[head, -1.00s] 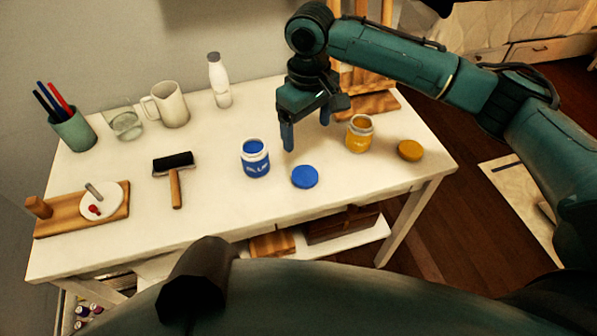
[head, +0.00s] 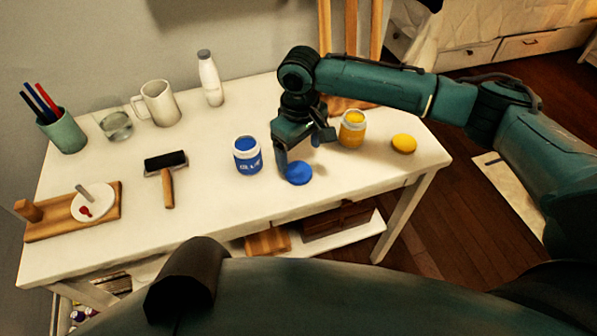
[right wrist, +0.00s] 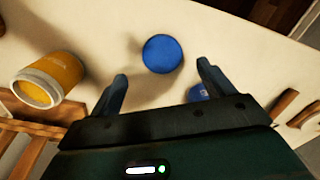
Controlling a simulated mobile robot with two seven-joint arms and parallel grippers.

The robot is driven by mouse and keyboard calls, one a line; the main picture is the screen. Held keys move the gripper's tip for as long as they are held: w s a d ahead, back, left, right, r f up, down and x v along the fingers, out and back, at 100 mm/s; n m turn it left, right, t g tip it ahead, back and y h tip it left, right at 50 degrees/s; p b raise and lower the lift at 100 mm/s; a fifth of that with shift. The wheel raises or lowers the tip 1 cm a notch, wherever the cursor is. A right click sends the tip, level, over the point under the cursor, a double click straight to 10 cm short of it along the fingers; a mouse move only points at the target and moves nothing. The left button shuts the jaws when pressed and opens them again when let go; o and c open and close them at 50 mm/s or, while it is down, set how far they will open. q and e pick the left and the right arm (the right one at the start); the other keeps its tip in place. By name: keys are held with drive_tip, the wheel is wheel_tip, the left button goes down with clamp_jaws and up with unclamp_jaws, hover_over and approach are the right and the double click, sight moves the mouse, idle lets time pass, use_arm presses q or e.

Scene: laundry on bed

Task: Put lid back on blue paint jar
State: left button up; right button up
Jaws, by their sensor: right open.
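The blue lid (head: 299,173) lies flat on the white table, to the right of the open blue paint jar (head: 247,156). The jar stands upright with blue paint showing at its mouth. My right gripper (head: 300,157) is open and empty, low over the table just behind the lid. In the right wrist view the blue lid (right wrist: 162,53) shows whole, just beyond the gap between the two fingertips (right wrist: 162,72). The blue jar (right wrist: 198,92) is mostly hidden there behind a finger and the gripper body. My left gripper is not in view.
An open yellow paint jar (head: 352,129) stands right of my gripper, its yellow lid (head: 403,143) farther right. The table front is clear.

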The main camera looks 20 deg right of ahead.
sight(299, 171)
wheel_tip(299, 171, down, 5)
drive_tip(key=shift+s+a+f, duration=0.1)
drive_tip(key=shift+a, duration=0.05)
idle(0.4)
drive_tip(key=c, duration=1.1)
